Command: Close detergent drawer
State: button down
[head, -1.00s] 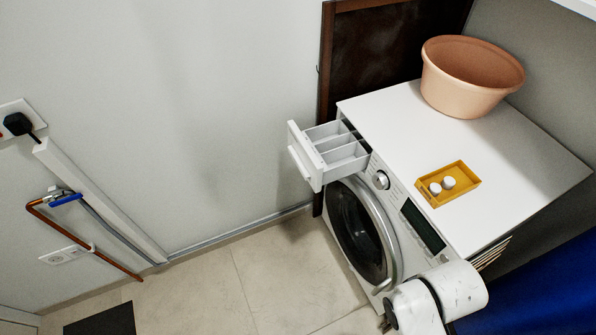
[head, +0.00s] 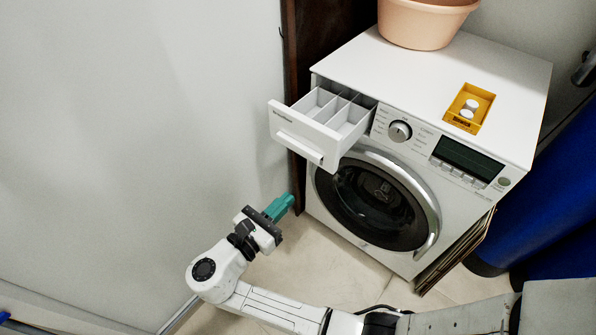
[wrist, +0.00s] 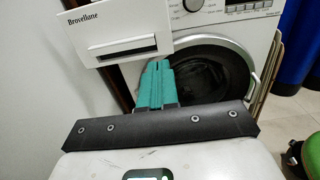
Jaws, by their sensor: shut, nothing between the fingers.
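The white detergent drawer (head: 303,134) is pulled out from the upper left of the washing machine (head: 455,120), with its open compartments showing. In the wrist view the drawer front (wrist: 118,38) has a brand name and a recessed handle slot. My gripper (head: 283,204) with teal fingers is shut and empty, below and to the left of the drawer, apart from it. In the wrist view its fingers (wrist: 157,78) point forward, below the drawer front and in front of the round door (wrist: 205,75).
A peach tub (head: 425,22) and a yellow tray (head: 468,108) with white pieces stand on the machine. A plain wall is at the left, with a dark wooden panel (head: 300,50) behind the drawer. Blue drums (head: 565,190) stand at the right. The floor before the machine is tiled.

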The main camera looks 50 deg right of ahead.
aim_at(327, 158)
jog(key=d, duration=1.4)
jog(key=shift+w+r, duration=0.1)
jog(key=shift+w, duration=0.15)
jog(key=shift+d, duration=0.3)
jog(key=d, duration=1.7)
jog(key=shift+w+b, duration=0.25)
jog(key=shift+b, duration=0.05)
jog(key=shift+d, duration=0.5)
jog(key=shift+d+r, duration=0.1)
jog(key=shift+r, duration=0.05)
